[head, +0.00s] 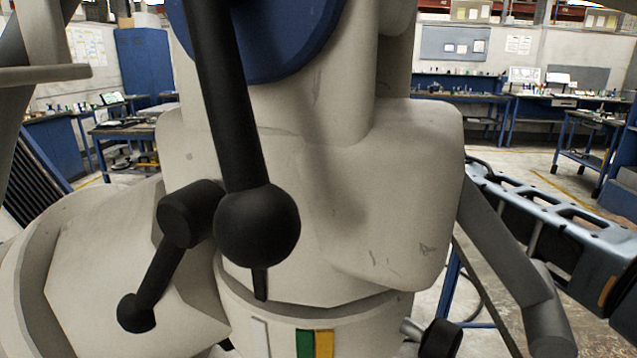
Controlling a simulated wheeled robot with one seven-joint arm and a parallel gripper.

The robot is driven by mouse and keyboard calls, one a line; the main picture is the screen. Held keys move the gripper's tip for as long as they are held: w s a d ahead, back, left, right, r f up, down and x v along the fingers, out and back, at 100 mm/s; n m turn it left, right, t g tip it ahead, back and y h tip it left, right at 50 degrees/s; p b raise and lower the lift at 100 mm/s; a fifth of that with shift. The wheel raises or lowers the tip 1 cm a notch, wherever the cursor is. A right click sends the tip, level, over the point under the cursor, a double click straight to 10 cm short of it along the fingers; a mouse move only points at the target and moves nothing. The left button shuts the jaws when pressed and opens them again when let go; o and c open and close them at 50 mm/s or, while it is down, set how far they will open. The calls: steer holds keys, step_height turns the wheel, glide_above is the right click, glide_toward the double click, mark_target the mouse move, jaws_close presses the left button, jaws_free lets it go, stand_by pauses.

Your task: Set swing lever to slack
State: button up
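A large cream machine body (390,200) fills the middle of the head view. A long black lever (228,100) runs down its front from the top edge, ending in a big black ball (257,226). A shorter black lever (158,270) slants down-left from a black hub to a small ball (136,313). Which one is the swing lever, I cannot tell. A thin black pointer (260,283) shows below the big ball. Beneath it are white, green (304,343) and yellow (323,343) marks, cut off at the bottom edge. My gripper is not seen.
A blue disc (290,35) sits on the machine at the top. A black knob (440,338) sticks out at lower right. A grey jointed bar (505,245) and a dark slotted frame (570,210) are at right. Workbenches (560,105) stand behind, with open floor between.

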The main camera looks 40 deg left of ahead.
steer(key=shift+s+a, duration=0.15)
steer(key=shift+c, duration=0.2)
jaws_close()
